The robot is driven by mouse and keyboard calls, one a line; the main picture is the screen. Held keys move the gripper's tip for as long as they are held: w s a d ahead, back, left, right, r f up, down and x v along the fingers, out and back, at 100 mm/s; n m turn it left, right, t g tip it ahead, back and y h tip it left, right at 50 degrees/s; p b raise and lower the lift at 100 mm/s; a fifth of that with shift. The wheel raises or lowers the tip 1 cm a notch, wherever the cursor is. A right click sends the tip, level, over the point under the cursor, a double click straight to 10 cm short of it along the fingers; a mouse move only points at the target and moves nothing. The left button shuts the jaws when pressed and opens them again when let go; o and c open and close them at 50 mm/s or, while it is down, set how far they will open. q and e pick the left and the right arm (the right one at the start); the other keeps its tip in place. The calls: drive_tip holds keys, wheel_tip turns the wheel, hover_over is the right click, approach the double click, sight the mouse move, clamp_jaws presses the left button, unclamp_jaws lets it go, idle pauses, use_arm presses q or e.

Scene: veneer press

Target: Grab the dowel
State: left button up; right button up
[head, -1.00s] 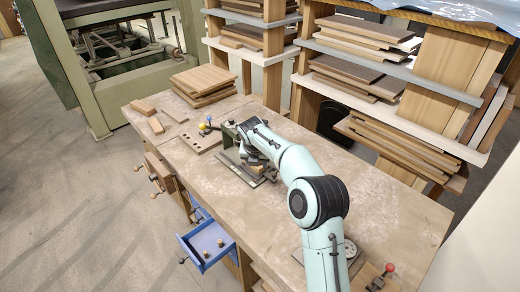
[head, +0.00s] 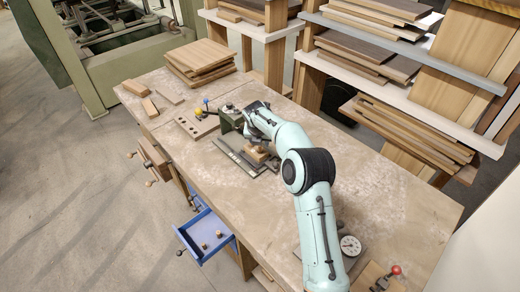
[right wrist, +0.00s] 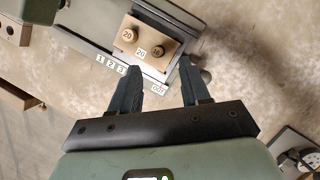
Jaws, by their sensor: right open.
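A small wooden block (right wrist: 139,51) sits in the fixture on the bench, with two round dowel ends showing on it. One dowel (right wrist: 129,35) carries a label reading 20; the other dowel (right wrist: 158,51) carries a label that seems to read 16. The block also shows in the head view (head: 257,154), below my right wrist. My right gripper (right wrist: 160,68) is open, its fingertips just short of the block's near edge, with nothing between them. Two more small dowels (head: 212,240) lie in the open blue drawer. My left gripper is out of view.
The grey fixture plate (head: 236,162) has a green upright (head: 229,118) beside the block. A drilled board (head: 190,124) and loose wood pieces lie left. A board stack (head: 200,60) stands at the back. A dial gauge (head: 350,245) is near my arm. The bench's middle right is bare.

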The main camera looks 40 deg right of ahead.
sight(260, 149)
drive_tip(key=x, duration=0.6)
drive_tip(key=shift+w+r+p, duration=0.15)
drive_tip(key=shift+w+p, duration=0.15)
drive_tip(key=shift+s, duration=0.1)
clamp_jaws()
